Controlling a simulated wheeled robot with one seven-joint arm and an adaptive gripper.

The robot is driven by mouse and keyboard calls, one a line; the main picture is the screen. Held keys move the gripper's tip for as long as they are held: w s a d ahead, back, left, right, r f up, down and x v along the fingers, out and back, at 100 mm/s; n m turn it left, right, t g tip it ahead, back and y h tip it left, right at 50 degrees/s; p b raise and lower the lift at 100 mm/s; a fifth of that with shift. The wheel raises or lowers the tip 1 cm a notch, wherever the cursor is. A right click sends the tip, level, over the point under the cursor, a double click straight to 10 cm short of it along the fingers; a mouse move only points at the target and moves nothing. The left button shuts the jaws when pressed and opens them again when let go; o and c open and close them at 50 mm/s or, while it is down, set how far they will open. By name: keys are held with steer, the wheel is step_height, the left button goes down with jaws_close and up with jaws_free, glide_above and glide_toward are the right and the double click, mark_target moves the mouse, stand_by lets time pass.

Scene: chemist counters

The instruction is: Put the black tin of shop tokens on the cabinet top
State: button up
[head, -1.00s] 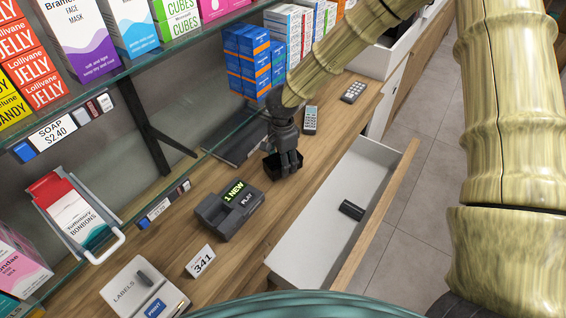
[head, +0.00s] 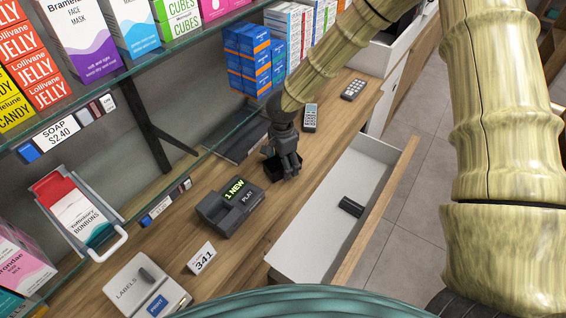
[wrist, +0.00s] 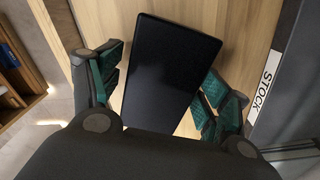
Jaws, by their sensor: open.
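The black tin (wrist: 168,65) lies on the wooden cabinet top (head: 178,222). In the wrist view its dark top sits between the green-padded fingers of my gripper (wrist: 157,90). The fingers are open, with a gap beside the tin on each side at the visible part; the near end of the tin is hidden by my gripper's body. In the head view my gripper (head: 287,165) points down over the tin (head: 270,163), which is partly hidden behind the fingers.
An open white drawer (head: 318,220) with a small black object (head: 351,207) juts out at the right. A dark flat tray (head: 235,137) lies behind, and a remote (head: 310,118) beyond. A glass shelf (head: 150,75) overhangs the left.

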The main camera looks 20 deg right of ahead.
steer(key=shift+r, duration=0.1)
step_height(320, 180, up, 12)
steer(key=b, duration=0.3)
stand_by(0.3)
